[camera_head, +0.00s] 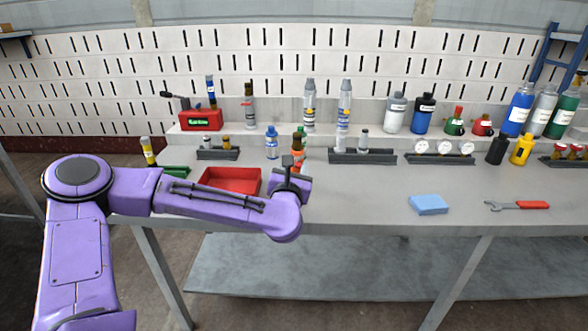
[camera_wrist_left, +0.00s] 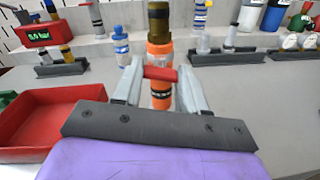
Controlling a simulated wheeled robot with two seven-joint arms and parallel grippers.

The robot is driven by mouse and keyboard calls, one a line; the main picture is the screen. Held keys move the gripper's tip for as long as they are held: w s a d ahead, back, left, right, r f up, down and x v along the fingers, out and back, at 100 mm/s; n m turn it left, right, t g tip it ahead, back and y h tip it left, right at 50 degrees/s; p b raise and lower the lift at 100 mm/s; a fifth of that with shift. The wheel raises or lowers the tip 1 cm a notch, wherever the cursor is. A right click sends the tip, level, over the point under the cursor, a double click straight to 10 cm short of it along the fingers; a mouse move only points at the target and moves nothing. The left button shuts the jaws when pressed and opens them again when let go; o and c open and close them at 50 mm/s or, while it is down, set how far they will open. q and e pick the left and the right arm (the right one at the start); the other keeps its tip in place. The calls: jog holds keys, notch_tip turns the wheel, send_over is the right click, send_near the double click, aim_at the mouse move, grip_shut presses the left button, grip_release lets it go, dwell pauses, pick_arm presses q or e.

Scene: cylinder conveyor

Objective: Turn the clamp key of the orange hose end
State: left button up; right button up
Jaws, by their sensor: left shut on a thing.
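The orange hose end (camera_wrist_left: 160,97) stands upright on the bench in the left wrist view, with a brown-green upper part and a dark band low down. In the head view the orange hose end (camera_head: 298,154) shows just behind my left gripper, partly hidden by it. A red clamp key (camera_wrist_left: 160,73) lies crosswise on its near side. My left gripper (camera_wrist_left: 160,78) is shut on the red key, one grey finger at each end of it. In the head view my left gripper (camera_head: 293,167) reaches in from the left. My right gripper is not in view.
A red tray (camera_head: 252,190) lies left of the hose end. A blue sponge (camera_head: 428,204) and a wrench (camera_head: 518,205) lie right. The bench front between is clear.

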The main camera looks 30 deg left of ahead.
pick_arm(q)
jog(key=o, duration=1.1)
jog(key=b+v, duration=0.1)
jog(key=v, duration=0.9)
jog(key=shift+s+d, duration=0.1)
jog(key=shift+s, duration=0.15)
